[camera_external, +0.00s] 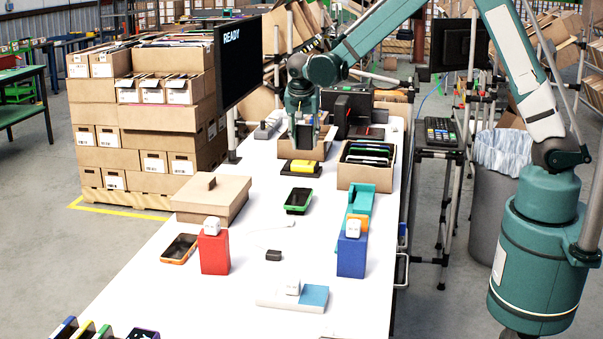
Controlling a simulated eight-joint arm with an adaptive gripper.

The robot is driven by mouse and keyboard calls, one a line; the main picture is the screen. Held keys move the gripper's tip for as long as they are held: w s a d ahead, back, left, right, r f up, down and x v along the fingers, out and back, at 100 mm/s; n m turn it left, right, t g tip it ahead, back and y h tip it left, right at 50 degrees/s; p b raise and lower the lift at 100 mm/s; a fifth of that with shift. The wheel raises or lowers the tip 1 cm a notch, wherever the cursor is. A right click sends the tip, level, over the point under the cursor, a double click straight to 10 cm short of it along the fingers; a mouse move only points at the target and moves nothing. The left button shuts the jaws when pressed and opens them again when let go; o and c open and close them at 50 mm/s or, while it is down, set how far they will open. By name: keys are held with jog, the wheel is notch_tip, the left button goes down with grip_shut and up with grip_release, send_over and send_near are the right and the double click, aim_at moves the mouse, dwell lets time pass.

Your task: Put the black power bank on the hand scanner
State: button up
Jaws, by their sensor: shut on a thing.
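My gripper (303,128) is at the far part of the white table, pointing down in front of an open carton. It is shut on a dark, flat, upright thing (304,140) that looks like the black power bank; the fingers hide part of it. Just below it in the picture lies a yellow and black device (301,167) on the table. A handheld device with a black screen and green rim (298,201) lies nearer, and a similar orange-rimmed one (179,249) lies at the left edge. I cannot tell for sure which of these is the hand scanner.
A closed carton (211,199) stands left, and an open carton of dark flat items (366,167) right. A red box (214,250) and a blue box (351,254) carry white plugs. A monitor (238,62) rises at the left edge.

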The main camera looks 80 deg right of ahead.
notch_tip(320, 180, up, 2)
jog(key=r+p, duration=0.1)
send_over(302, 161)
jog(key=a, duration=0.1)
jog(key=shift+a+f+m, duration=0.2)
jog(key=shift+f+m, duration=0.05)
jog(key=shift+m, duration=0.05)
jog(key=shift+f, duration=0.15)
jog(key=shift+f, duration=3)
jog(key=shift+f, duration=1.9)
jog(key=shift+f, duration=0.15)
jog(key=o, duration=1)
jog(key=shift+c, duration=0.2)
